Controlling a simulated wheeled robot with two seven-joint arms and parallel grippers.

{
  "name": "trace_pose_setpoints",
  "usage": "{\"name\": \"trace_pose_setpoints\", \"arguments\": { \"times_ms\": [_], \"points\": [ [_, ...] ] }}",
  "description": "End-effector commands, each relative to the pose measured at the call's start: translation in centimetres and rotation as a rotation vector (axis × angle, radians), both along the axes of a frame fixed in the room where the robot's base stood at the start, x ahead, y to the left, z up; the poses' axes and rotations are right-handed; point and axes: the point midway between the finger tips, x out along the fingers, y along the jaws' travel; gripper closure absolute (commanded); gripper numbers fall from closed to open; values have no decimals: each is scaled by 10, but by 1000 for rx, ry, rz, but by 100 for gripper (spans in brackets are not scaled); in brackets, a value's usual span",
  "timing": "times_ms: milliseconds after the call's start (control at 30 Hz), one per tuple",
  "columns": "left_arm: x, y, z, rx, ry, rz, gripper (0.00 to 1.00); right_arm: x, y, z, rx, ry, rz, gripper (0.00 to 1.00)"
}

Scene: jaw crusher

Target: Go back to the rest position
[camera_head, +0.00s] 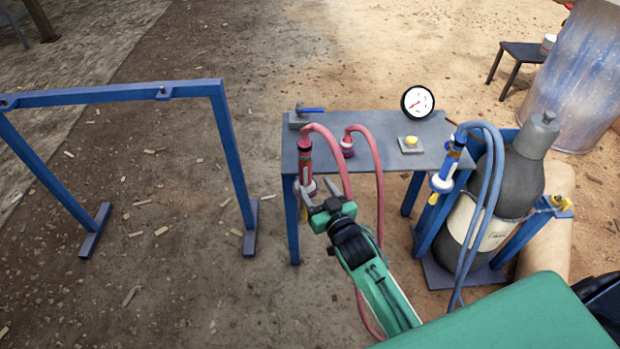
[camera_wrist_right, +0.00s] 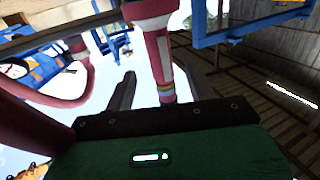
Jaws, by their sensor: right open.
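My right gripper (camera_head: 318,192) is open at the front left corner of the blue-legged table (camera_head: 385,143). The red tool (camera_head: 305,160) with a red hose stands upright at that corner, just beyond the fingers. In the right wrist view, the red tool (camera_wrist_right: 158,50) shows between the two spread dark fingers, with its lower end close to the gripper; I cannot tell whether they touch. My left gripper is not in the head view.
Red hoses (camera_head: 376,170) loop close to my right arm. A round gauge (camera_head: 417,102) and a yellow button (camera_head: 411,141) are on the table. A blue tool (camera_head: 449,165) and a grey cylinder (camera_head: 520,180) stand at right. A blue frame (camera_head: 232,150) stands left; ground between is open.

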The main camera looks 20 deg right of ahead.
Motion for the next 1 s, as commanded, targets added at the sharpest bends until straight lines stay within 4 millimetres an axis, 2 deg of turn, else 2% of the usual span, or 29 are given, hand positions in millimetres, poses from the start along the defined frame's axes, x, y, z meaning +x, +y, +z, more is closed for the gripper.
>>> {"name": "trace_pose_setpoints", "arguments": {
  "times_ms": [100,300,733,867,1000],
  "points": [
    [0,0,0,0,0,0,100,-21,-2,-1,1,2,0,45],
    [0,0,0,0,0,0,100,-42,-5,0,-1,1,0,45],
    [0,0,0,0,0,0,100,-51,-6,-2,-2,18,-4,45],
    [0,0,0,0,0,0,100,-65,-8,-12,-11,116,-22,45],
    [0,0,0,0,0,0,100,-98,-10,-29,-31,313,-42,45]
  ]
}}
